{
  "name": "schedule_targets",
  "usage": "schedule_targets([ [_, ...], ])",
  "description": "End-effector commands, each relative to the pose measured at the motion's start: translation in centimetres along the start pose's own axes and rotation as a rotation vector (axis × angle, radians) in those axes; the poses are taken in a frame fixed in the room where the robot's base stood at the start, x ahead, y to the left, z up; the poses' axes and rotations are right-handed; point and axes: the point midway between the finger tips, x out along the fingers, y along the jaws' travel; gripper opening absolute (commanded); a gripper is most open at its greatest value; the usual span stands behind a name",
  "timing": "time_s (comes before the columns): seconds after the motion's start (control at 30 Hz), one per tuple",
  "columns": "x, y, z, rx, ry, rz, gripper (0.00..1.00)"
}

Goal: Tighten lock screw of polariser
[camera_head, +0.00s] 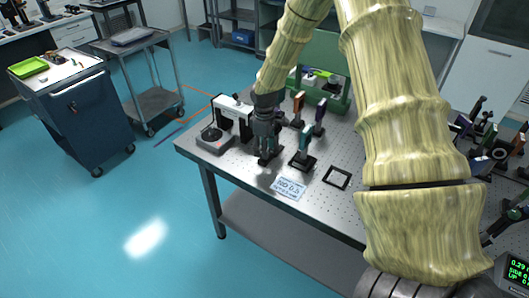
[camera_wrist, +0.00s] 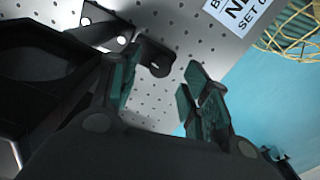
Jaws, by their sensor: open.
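My gripper (camera_head: 267,140) points down over the perforated optical table (camera_head: 232,170), near its left end. In the wrist view my gripper (camera_wrist: 160,86) is open, its teal-padded fingers apart with no object clearly between them. A black mount base (camera_wrist: 155,58) with a rounded slot lies on the table just beyond the fingertips. In the head view a black base (camera_head: 268,158) shows directly under my gripper. I cannot tell for sure which mount is the polariser. Its lock screw is not discernible; my gripper and arm hide part of that area.
A teal-topped post mount (camera_head: 304,141) stands just right of my gripper, with purple (camera_head: 319,116) and orange-black (camera_head: 298,106) mounts behind. A printed card (camera_head: 289,188) and black square frame (camera_head: 337,177) lie in front. A grey device (camera_head: 213,139) stands left.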

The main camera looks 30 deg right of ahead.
Motion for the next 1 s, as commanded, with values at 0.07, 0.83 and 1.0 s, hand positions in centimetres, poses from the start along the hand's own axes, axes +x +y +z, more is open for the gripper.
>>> schedule_targets([
  [0.07, -1.5, 0.0, -0.1, 0.0, 0.002, 0.001, 0.47],
  [0.83, -8.9, 0.0, 0.2, 0.0, -0.002, -0.002, 0.47],
  [1.0, -8.9, 0.0, 0.2, 0.0, -0.002, -0.002, 0.47],
])
